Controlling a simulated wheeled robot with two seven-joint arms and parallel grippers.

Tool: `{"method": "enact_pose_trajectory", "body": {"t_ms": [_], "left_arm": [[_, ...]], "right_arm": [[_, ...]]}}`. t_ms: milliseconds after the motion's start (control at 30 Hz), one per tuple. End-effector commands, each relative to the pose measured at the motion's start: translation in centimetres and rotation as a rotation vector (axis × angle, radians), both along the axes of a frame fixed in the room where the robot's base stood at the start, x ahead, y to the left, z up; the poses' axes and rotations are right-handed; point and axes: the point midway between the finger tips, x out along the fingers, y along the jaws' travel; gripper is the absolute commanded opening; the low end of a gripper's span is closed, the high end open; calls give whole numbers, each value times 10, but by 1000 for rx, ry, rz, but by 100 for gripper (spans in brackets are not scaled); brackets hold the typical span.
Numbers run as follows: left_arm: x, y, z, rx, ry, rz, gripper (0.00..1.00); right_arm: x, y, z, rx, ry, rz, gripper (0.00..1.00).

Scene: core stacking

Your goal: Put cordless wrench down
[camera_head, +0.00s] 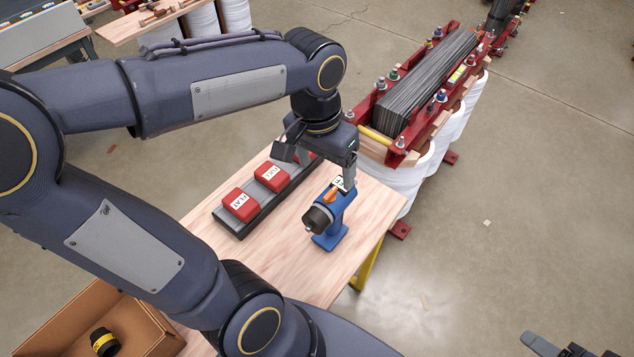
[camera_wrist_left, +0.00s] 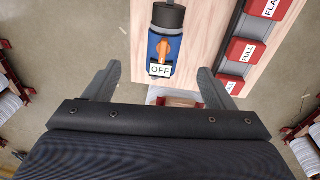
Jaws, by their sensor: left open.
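The cordless wrench (camera_head: 334,212) is blue with a dark nose and an orange part, and stands on its base on the wooden table (camera_head: 296,272). In the left wrist view the wrench (camera_wrist_left: 161,50) shows an "OFF" label. My left gripper (camera_head: 346,178) is at the wrench's back end, above the table. Its two fingers are spread wide in the left wrist view (camera_wrist_left: 160,84), with the wrench's labelled end lying between and just beyond the fingertips. Contact is not visible. My right gripper (camera_head: 567,347) only partly shows at the bottom right edge.
A grey rack (camera_head: 234,224) on the table holds red blocks (camera_head: 241,205) labelled "FLAT" and "FULL", close beside the wrench. A cardboard box (camera_head: 160,343) with a black-and-yellow item (camera_head: 105,343) is at lower left. A red-framed core (camera_head: 430,80) stands beyond the table.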

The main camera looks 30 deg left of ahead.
Motion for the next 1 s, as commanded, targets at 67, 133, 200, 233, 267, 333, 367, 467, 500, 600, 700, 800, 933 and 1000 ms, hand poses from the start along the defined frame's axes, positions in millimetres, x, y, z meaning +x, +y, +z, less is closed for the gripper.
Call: {"method": "enact_pose_trajectory", "body": {"t_ms": [67,133,200,233,267,333,367,467,500,600,700,800,933,1000], "left_arm": [[-27,3,-1,-70,-77,43,77],[-47,1,-6,-133,-146,78,77],[-63,-3,-11,-190,-216,113,77],[-68,-5,-14,-210,-245,126,77],[-73,-7,-16,-230,-271,140,77],[-82,-10,-21,-265,-323,165,77],[-84,-12,-22,-277,-340,174,77],[-89,-15,-25,-300,-377,191,77],[-89,-15,-26,-304,-384,194,77],[-90,-16,-26,-306,-386,194,77],[-90,-16,-26,-305,-385,194,77],[-89,-16,-26,-305,-384,193,77],[-89,-16,-26,-305,-384,193,77],[-89,-16,-26,-305,-384,193,77]], "right_arm": [[0,0,0,0,0,0,54],[0,0,0,0,0,0,54],[0,0,0,0,0,0,54],[0,0,0,0,0,0,54],[0,0,0,0,0,0,54],[0,0,0,0,0,0,54],[0,0,0,0,0,0,54],[0,0,0,0,0,0,54],[0,0,0,0,0,0,54],[0,0,0,0,0,0,54],[0,0,0,0,0,0,54],[0,0,0,0,0,0,54],[0,0,0,0,0,0,54],[0,0,0,0,0,0,54]]}}
